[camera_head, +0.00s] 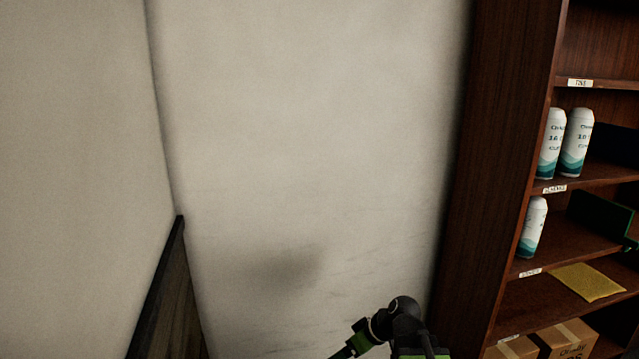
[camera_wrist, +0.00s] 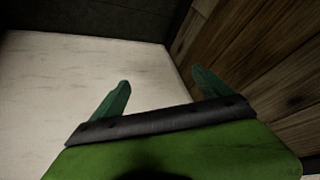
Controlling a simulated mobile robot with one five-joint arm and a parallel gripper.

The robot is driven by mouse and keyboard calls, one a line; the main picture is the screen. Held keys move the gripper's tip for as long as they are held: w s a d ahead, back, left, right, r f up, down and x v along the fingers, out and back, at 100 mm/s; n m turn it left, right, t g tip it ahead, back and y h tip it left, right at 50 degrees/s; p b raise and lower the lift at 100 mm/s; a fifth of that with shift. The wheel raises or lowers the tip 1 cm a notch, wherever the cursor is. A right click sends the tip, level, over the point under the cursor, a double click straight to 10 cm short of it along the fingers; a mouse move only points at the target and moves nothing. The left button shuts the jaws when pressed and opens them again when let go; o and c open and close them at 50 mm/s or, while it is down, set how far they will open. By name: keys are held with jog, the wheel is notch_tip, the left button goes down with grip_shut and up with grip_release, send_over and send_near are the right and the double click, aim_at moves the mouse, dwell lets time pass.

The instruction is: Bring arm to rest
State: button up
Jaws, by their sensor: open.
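My gripper (camera_wrist: 163,93) shows in the wrist view with its two green fingers spread apart and nothing between them. Beyond the fingers are a pale surface, a dark strip and brown wooden boards. In the head view part of my black and green arm (camera_head: 403,325) shows at the bottom, right of the middle, in front of the pale wall. The fingertips cannot be made out in the head view.
A dark wooden shelf unit (camera_head: 500,150) stands at the right, with white cans (camera_head: 576,142), a yellow packet (camera_head: 587,283) and cardboard boxes (camera_head: 565,340). A plain wall (camera_head: 300,120) fills the middle. A dark-edged wooden panel (camera_head: 170,300) stands at the lower left.

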jog(key=s+d+f+m+g+h, duration=0.35)
jog(key=s+d+m+h, duration=0.25)
jog(key=s+d+m, duration=0.25)
notch_tip(320, 180, up, 16)
jog(key=d+p, duration=0.1)
jog(key=p, duration=1.6)
jog(key=shift+w+r, duration=0.15)
jog(key=shift+w, duration=0.25)
